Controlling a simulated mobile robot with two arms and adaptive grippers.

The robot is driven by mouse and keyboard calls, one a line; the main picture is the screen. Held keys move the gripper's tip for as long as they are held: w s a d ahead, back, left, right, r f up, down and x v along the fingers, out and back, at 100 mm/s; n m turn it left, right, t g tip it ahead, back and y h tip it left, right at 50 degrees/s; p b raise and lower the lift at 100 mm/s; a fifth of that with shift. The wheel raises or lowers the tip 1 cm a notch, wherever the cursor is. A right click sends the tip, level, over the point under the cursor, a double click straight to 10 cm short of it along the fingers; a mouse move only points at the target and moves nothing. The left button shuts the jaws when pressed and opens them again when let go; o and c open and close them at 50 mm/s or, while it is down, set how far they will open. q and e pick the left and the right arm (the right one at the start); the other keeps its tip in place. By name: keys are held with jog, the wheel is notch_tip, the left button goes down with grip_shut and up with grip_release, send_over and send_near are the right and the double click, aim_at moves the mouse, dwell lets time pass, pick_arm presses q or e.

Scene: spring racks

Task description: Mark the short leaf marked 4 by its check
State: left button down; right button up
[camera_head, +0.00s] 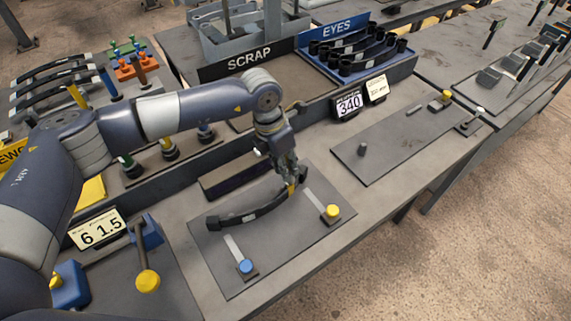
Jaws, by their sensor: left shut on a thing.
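A dark curved leaf (246,216) lies along the grey plate (236,288) at the front, with its ends curving up. It carries a small pale label too small to read. My left gripper (290,178) points down at the leaf's right end and is shut on a small yellow-tipped thing (291,189), mostly hidden by the fingers. The yellow tip appears at the leaf, but I cannot tell whether it touches. A blue knob (245,266) and a yellow knob (332,211) stand on the plate, each by a pale strip. My right gripper is out of view.
A sign (97,229) reads "6 1.5"; another (348,105) reads "340". Behind are a SCRAP bin (249,60) and an EYES tray (337,31) of dark parts. Several colour-topped pegs stand at left, near more leaves (50,85). A second plate (400,145) at right is mostly clear.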

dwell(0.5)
pick_arm(q)
jog(key=shift+s+f+b, duration=0.1)
jog(key=shift+f+b, duration=0.05)
jog(key=shift+b, duration=0.25)
dwell(1.0)
jog(key=shift+r+p, duration=0.35)
jog(key=shift+r, duration=0.5)
jog(key=shift+r+p, duration=0.9)
jog(key=shift+r, duration=1.85)
jog(key=shift+w+a, duration=0.1)
jog(key=shift+w, duration=0.1)
